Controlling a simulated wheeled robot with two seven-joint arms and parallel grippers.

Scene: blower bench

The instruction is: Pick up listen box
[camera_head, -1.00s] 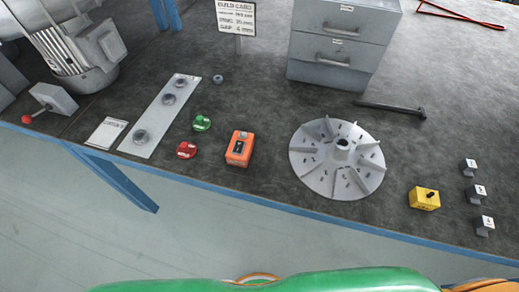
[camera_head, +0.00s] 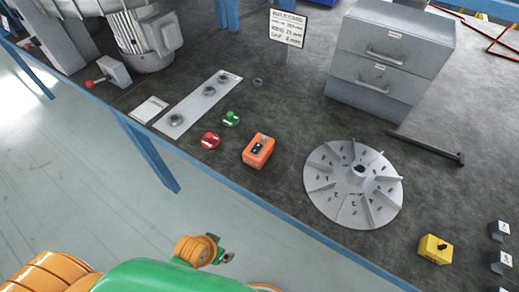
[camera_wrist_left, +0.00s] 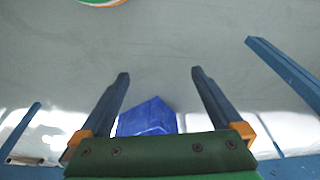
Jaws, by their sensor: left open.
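An orange box (camera_head: 258,151) with a dark panel on top lies near the front edge of the bench; a yellow box (camera_head: 434,249) with a black knob sits further right. No readable label shows which one is the listen box. My left gripper (camera_head: 228,257) is low in the head view, in front of the bench and apart from both boxes. In the left wrist view its two fingers (camera_wrist_left: 160,73) are spread with nothing between their tips; neither box shows there. My right gripper is not in view.
Red (camera_head: 210,141) and green (camera_head: 231,118) knobbed pieces lie left of the orange box. A finned grey disc (camera_head: 325,190) lies to its right. A drawer cabinet (camera_head: 385,62), a hammer-like tool (camera_head: 425,147) and a sign (camera_head: 287,28) stand or lie behind. The blue bench edge (camera_head: 270,208) runs in front.

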